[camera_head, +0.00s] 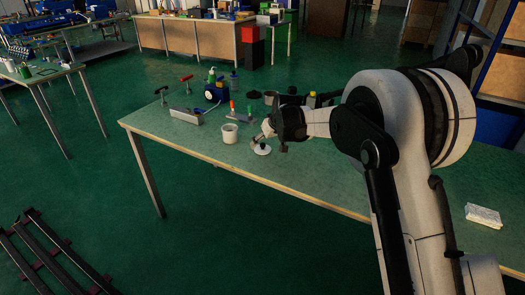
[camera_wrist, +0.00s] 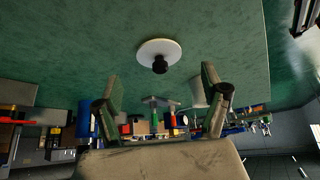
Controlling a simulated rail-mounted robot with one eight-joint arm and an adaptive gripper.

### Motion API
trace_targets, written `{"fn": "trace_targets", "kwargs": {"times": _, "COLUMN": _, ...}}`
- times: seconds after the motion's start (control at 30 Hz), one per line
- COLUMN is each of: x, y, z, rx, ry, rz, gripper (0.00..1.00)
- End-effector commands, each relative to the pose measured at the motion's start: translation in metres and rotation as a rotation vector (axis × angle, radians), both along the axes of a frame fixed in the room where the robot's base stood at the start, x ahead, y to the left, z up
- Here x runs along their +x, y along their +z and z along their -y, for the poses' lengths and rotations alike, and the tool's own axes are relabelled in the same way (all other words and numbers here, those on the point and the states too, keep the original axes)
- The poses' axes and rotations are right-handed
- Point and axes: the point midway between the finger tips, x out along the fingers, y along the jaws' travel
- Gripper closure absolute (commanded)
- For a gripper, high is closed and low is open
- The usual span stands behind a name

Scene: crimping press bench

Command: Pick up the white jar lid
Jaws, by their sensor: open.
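The white jar lid (camera_head: 262,150) is a flat white disc lying on the green bench top (camera_head: 190,148), near its front edge. In the wrist view the lid (camera_wrist: 160,50) shows a dark round knob at its middle. My gripper (camera_wrist: 165,85) is open and empty, its two fingers apart on either side below the lid in that picture. In the head view my gripper (camera_head: 268,135) is just above and beside the lid. I cannot tell whether a finger touches it.
A white pot (camera_head: 230,133) stands just left of the lid. Behind it are a metal block (camera_head: 187,116), a blue device (camera_head: 216,92) and several tools. A white block (camera_head: 483,215) lies at the right. The bench front edge is close to the lid.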

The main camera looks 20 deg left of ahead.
Motion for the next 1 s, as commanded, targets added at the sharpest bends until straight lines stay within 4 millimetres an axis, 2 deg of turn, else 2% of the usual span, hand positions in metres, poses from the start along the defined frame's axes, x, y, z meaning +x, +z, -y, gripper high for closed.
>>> {"fn": "trace_targets", "kwargs": {"times": 0.17, "x": 0.004, "y": -0.008, "z": -0.004, "rx": 0.0, "ry": 0.0, "rz": 0.0, "gripper": 0.23}}
{"fn": "trace_targets", "kwargs": {"times": 0.5, "x": 0.021, "y": -0.041, "z": -0.021, "rx": 0.0, "ry": -0.001, "rz": 0.0, "gripper": 0.23}}
{"fn": "trace_targets", "kwargs": {"times": 0.8, "x": 0.022, "y": -0.044, "z": -0.023, "rx": 0.0, "ry": -0.001, "rz": 0.0, "gripper": 0.23}}
{"fn": "trace_targets", "kwargs": {"times": 1.0, "x": 0.022, "y": -0.044, "z": -0.023, "rx": 0.0, "ry": -0.001, "rz": 0.0, "gripper": 0.48}}
